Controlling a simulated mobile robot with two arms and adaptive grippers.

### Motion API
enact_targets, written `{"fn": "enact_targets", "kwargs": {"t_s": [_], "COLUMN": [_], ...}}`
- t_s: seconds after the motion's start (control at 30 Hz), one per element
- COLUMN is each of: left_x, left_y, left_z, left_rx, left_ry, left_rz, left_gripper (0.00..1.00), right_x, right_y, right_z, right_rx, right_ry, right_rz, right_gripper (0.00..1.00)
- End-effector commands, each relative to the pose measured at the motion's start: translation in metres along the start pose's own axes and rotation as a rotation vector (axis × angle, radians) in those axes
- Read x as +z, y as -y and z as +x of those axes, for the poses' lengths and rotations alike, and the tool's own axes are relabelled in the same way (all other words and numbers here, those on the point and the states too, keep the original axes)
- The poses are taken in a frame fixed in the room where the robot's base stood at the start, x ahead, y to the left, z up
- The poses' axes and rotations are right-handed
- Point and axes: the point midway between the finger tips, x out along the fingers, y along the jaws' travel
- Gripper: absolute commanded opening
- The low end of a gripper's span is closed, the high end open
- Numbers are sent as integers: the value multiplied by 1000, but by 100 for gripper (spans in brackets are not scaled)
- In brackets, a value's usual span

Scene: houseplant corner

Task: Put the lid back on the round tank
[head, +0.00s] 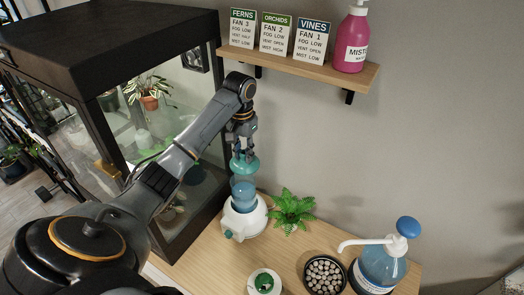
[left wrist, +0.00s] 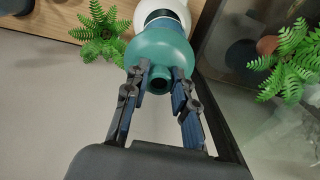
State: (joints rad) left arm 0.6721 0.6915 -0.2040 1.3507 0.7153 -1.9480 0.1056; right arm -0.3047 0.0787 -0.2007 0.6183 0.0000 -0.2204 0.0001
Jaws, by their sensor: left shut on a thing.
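The teal round lid (head: 245,166) is in my left gripper (head: 243,152), whose fingers are shut around its top knob. The lid is right above the blue see-through round tank (head: 243,191), roughly in line with it. I cannot tell whether its rim touches the tank. The tank stands on a white base (head: 244,221) with a teal knob on its side. In the left wrist view the lid (left wrist: 165,52) sits between the fingers of my left gripper (left wrist: 158,76) and hides most of the tank. My right gripper is not in view.
A green fern (head: 293,210) stands right of the base. A dish of pebbles (head: 325,273), a small white pot (head: 264,283) and a pump bottle (head: 381,265) are in front. A glass cabinet (head: 112,125) is on the left. A shelf (head: 300,68) with cards and a pink bottle (head: 351,40) hangs above.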

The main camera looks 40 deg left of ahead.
Motion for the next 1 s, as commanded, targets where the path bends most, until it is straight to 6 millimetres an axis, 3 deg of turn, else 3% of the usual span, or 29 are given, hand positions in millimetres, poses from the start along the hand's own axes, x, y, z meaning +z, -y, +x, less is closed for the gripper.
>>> {"fn": "enact_targets", "kwargs": {"t_s": [0.17, 0.7, 1.0], "left_x": [3, 3, 3], "left_y": [9, 8, 8], "left_z": [6, 54, 66], "left_rx": [1, 1, 0], "left_ry": [-1, -1, -2], "left_rz": [-1, -1, -1], "left_gripper": [0, 0, 0], "right_x": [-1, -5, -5], "right_y": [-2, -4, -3], "right_z": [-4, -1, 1], "right_rx": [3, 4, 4], "right_ry": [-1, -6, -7], "right_rz": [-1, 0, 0], "right_gripper": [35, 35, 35]}}
